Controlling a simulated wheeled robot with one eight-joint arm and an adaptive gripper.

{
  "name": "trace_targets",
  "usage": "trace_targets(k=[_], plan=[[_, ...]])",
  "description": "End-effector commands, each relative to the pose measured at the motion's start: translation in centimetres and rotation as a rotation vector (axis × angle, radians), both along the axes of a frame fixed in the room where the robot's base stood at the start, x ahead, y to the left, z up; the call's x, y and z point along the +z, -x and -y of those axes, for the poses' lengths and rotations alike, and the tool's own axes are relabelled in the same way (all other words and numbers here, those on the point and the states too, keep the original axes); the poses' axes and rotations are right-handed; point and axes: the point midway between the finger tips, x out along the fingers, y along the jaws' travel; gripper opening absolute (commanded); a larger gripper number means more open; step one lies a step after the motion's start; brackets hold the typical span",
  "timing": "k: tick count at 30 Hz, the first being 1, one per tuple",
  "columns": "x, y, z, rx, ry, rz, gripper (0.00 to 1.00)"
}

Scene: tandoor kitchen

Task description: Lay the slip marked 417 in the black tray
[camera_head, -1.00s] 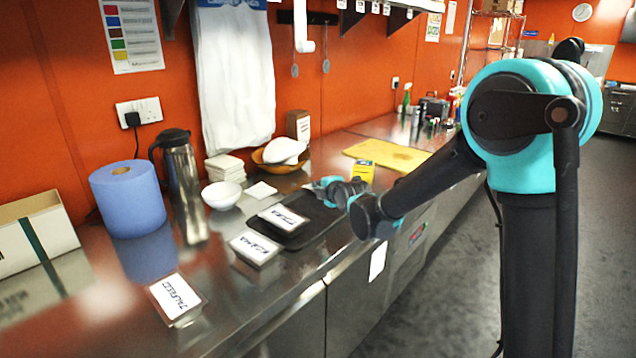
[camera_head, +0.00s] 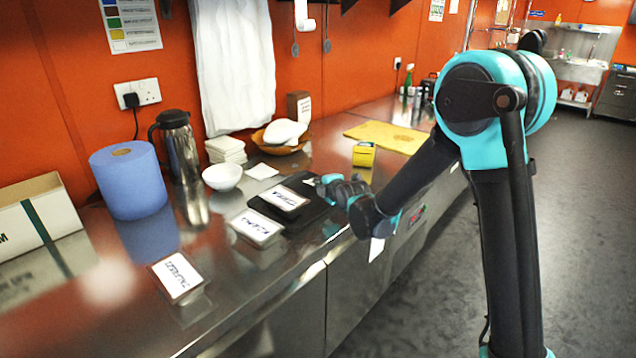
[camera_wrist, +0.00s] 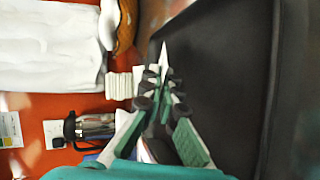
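My gripper (camera_wrist: 163,84) has its fingers close together, with a thin white sliver between and beyond the tips. It looks like a paper slip (camera_wrist: 163,55) seen edge-on; no number is readable. In the head view my gripper (camera_head: 322,184) is at the right end of the black tray (camera_head: 318,212), low and near its edge. The tray fills the right of the wrist view (camera_wrist: 225,85). A container with a white name label (camera_head: 284,198) sits at the tray's left part. I cannot tell whether the slip touches the tray.
Two more labelled containers (camera_head: 256,227) (camera_head: 178,277) stand nearer on the steel counter. Behind the tray are a flat white piece (camera_head: 262,171), a white bowl (camera_head: 222,177) and a white stack (camera_head: 226,150). A yellow box (camera_head: 364,154) and yellow board (camera_head: 386,137) lie beyond.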

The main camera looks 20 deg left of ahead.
Motion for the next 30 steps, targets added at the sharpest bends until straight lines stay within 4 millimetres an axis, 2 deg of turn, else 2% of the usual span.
trace_targets(k=[2,9,20,30], plan=[[0.0,0.0,0.0,0.000,0.000,0.000,0.00],[0.0,0.0,0.0,0.000,0.000,0.000,0.28],[0.0,0.1,0.1,0.000,0.000,0.000,0.29],[0.0,1.0,1.0,0.000,0.000,0.000,0.29]])
